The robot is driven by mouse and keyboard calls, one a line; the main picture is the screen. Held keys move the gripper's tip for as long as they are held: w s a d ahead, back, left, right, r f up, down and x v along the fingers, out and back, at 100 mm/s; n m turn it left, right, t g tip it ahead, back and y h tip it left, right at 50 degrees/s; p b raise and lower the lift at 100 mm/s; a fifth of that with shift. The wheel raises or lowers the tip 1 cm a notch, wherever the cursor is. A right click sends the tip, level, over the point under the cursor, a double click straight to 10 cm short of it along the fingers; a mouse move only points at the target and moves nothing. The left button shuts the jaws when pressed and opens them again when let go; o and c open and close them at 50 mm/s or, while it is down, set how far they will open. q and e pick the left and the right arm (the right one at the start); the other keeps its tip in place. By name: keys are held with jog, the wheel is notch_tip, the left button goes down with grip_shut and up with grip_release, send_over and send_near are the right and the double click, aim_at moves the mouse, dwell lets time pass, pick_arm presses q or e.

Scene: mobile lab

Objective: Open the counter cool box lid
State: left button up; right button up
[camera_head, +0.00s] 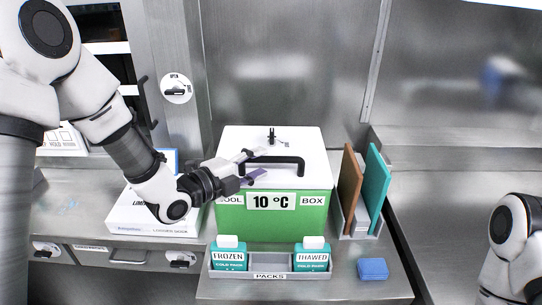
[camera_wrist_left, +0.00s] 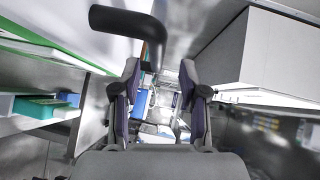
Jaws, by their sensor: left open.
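The counter cool box (camera_head: 270,222) is green with a white lid (camera_head: 305,143) that lies shut on top. Its front label reads 10 °C. A black bar handle (camera_head: 288,160) runs along the lid's front part. My left gripper (camera_head: 254,166) is open at the handle's left end, over the box's front left. In the left wrist view the open fingers (camera_wrist_left: 160,90) have nothing gripped between them. The black handle (camera_wrist_left: 130,24) bends down close by the left finger; I cannot tell whether they touch. My right gripper is out of view.
A tray (camera_head: 268,275) with frozen and thawed cold packs stands before the box. A blue block (camera_head: 372,268) lies to its right. A rack with brown (camera_head: 349,186) and teal (camera_head: 376,185) boards stands right of the box. A white box (camera_head: 150,221) lies at left, under my arm.

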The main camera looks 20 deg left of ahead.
aim_at(268, 160)
pick_arm(q)
jog(key=x, duration=0.5)
jog(key=shift+w+d+f, duration=0.15)
jog(key=shift+d+f, duration=0.05)
jog(key=shift+f, duration=0.2)
jog(key=shift+s+a+r, duration=0.15)
jog(key=shift+s+a, duration=0.05)
jog(key=shift+s+a+r, duration=0.1)
jog(key=shift+s+a, duration=0.05)
jog(key=shift+s, duration=0.05)
jog(key=shift+c, duration=0.9)
grip_shut()
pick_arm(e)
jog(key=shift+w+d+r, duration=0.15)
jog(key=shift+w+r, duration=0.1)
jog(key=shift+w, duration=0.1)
pick_arm(q)
jog(key=shift+r+p, duration=0.1)
jog(key=shift+p, duration=0.25)
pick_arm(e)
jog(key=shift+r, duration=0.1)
